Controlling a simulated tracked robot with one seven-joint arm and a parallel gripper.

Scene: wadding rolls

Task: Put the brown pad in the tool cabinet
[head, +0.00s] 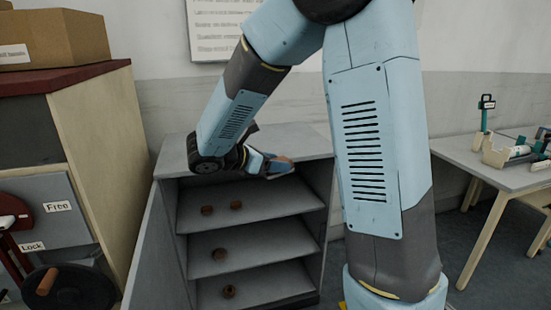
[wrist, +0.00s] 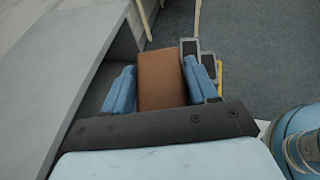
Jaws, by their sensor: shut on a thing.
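The brown pad (wrist: 161,80) is a flat brown block between the two blue fingers of my gripper (wrist: 160,90) in the wrist view. My gripper is shut on it. In the head view my gripper (head: 277,166) is at the upper front of the grey tool cabinet (head: 250,146), just under its top edge, and only a little of the brown pad (head: 284,159) shows. The cabinet is open at the front, with several shelves. Small brown round things (head: 236,205) sit on the shelves. In the wrist view the cabinet's grey top (wrist: 75,50) runs along the left.
A wooden cabinet with a dark red top (head: 70,76) and cardboard boxes (head: 52,38) stands at the left. A grey table (head: 490,165) with tools is at the right. A grey cabinet door (head: 160,250) stands open at the left of the shelves.

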